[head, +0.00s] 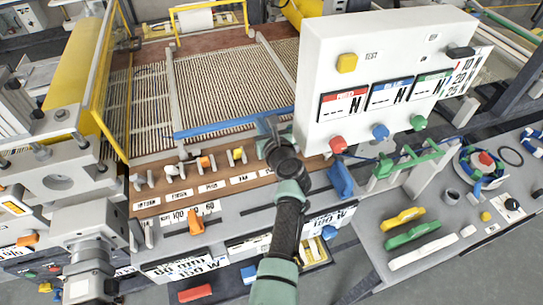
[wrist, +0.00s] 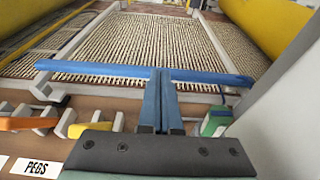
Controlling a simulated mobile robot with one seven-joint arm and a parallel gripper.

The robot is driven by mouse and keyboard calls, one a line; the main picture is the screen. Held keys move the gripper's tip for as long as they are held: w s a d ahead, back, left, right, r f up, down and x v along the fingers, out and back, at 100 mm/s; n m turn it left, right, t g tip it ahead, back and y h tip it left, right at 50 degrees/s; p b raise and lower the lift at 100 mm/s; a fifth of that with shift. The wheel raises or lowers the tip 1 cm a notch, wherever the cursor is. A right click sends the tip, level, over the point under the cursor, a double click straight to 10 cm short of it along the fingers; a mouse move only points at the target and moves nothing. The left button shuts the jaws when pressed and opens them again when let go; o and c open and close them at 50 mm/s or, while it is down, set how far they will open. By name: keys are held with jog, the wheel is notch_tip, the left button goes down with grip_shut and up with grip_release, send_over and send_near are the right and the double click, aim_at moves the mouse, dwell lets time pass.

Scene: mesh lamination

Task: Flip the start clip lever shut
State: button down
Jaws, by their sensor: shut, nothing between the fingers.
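My gripper (head: 268,127) is at the near edge of the mesh bed, just left of the white control box. The bar also shows in the head view (head: 225,124). A green part (wrist: 216,122) stands right of the fingers, partly hidden. I cannot make out for certain which part is the start clip lever or its position.
The tall white control box (head: 375,45) stands close on the right. Small levers, one orange (wrist: 28,123), line the brown ledge on the left, with a PEGS label (wrist: 36,167). A yellow roller (head: 75,85) is at the left. A grey side table (head: 400,262) holds tools.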

jog(key=shift+w+a, duration=0.1)
jog(key=shift+w, duration=0.15)
jog(key=shift+r, duration=0.1)
dwell(0.5)
